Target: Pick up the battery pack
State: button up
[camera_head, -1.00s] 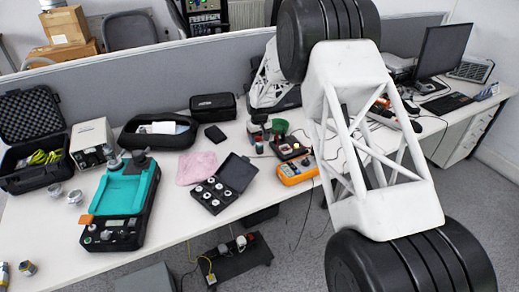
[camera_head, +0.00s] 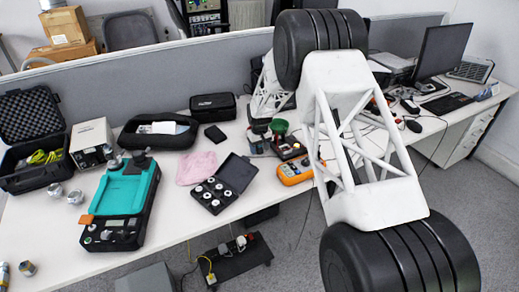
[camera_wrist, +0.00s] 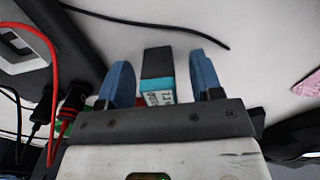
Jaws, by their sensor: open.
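The battery pack (camera_wrist: 157,72) is a small box with a black top and a teal lower part with a white label. In the wrist view it stands between the two blue fingers of my gripper (camera_wrist: 161,60), with a visible gap to each finger. My gripper is open. The pack's near lower end is hidden behind the gripper body.
A dark device (camera_wrist: 35,62) with red and black leads is close left of my gripper. A black cable lies beyond the fingers.

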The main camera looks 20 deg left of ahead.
jog(key=c, duration=1)
jog(key=shift+r, duration=5)
jog(key=d, duration=0.3)
jog(key=w+d, duration=0.1)
jog(key=d, duration=0.3)
jog(key=w+d, duration=0.1)
jog(key=d, duration=0.3)
jog(key=shift+d, duration=0.2)
